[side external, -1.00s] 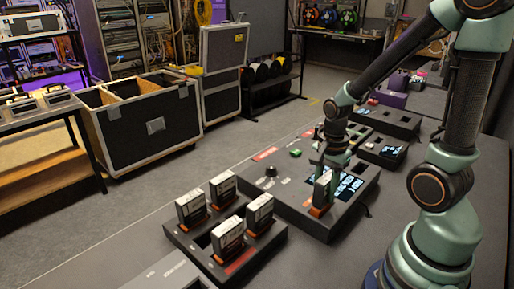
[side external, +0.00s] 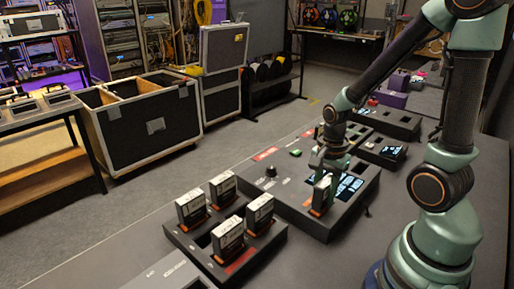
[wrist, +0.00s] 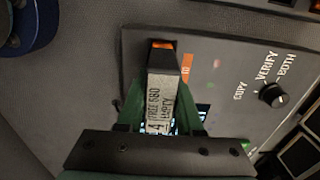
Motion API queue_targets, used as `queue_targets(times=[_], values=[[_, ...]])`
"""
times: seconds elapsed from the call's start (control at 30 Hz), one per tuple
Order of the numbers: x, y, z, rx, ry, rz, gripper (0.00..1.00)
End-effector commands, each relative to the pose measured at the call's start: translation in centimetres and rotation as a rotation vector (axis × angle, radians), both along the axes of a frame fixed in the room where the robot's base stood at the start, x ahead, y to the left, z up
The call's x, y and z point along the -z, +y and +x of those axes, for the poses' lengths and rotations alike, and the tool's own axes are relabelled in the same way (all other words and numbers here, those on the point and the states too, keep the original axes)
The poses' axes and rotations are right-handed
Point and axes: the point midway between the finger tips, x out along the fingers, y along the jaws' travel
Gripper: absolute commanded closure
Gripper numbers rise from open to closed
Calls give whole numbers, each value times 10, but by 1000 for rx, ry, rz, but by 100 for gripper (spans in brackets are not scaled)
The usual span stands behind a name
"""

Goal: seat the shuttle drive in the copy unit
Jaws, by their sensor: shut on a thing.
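My gripper (side external: 325,178) is shut on the shuttle drive (side external: 321,193), a dark block with a pale label and an orange end. The drive stands roughly upright at the near end of the copy unit (side external: 290,212), a dark box with lit screens and a knob. In the wrist view, the green fingers of my gripper (wrist: 161,98) lie on both sides of the drive (wrist: 160,98), and the copy unit (wrist: 225,70) is behind it. The lower end of the drive meets an orange patch at the unit's top; I cannot tell how deep it sits.
A dark rack (side external: 205,257) with several upright drives stands to the left of the copy unit. A black knob (wrist: 273,95) rises from the unit's top. More dark units (side external: 385,150) lie behind it. The table's left strip is mostly clear.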

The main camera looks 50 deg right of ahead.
Motion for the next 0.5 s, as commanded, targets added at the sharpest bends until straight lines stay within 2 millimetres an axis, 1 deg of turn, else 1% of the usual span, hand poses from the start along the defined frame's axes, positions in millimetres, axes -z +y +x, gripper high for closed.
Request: queue_targets(times=[0.37, 0.4, 0.47, 0.5], values=[[1, 0, 0, 0, -1, 0, 100], [1, 0, 0, 0, -1, 0, 61], [1, 0, 0, 0, -1, 0, 38], [1, 0, 0, 0, -1, 0, 30]])
